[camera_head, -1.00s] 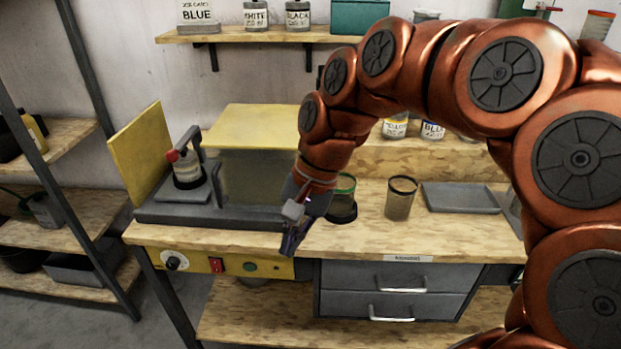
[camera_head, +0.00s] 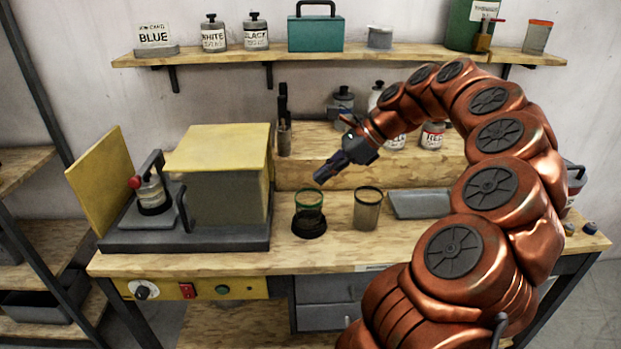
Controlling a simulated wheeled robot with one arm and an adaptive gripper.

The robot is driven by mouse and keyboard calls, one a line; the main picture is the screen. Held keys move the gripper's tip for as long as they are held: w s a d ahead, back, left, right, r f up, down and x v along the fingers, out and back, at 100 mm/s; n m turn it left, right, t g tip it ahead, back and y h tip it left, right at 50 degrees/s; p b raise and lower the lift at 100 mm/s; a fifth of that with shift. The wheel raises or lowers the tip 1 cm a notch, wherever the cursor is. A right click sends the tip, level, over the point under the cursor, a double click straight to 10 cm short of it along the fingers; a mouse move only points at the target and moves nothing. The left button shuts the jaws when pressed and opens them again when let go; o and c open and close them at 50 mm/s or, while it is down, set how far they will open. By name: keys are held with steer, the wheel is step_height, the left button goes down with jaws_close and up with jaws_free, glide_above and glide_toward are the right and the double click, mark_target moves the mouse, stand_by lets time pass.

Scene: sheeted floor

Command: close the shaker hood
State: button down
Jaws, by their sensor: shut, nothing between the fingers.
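The shaker (camera_head: 190,238) stands on the left of the workbench, with a dark grey base. Its hood (camera_head: 225,190) is a box with a yellow top and grey sides, standing on the right part of the base. A dark handle (camera_head: 183,210) is on the hood's left side. A can (camera_head: 151,192) sits exposed under a clamp with a red knob, left of the hood. A yellow panel (camera_head: 103,190) stands upright at the far left end. My gripper (camera_head: 322,180) is shut and empty, in the air to the right of the hood, apart from it.
A grey tray (camera_head: 420,204) lies further right. The bench's front strip is clear. A shelf (camera_head: 340,57) with cans and a teal box (camera_head: 315,34) hangs above.

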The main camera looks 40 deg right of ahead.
steer(key=w+a+r+p+x, duration=0.1)
steer(key=p+x, duration=0.3)
steer(key=x, duration=0.7)
steer(key=shift+a+r, duration=0.25)
steer(key=shift+a, duration=0.4)
steer(key=shift+w, duration=0.15)
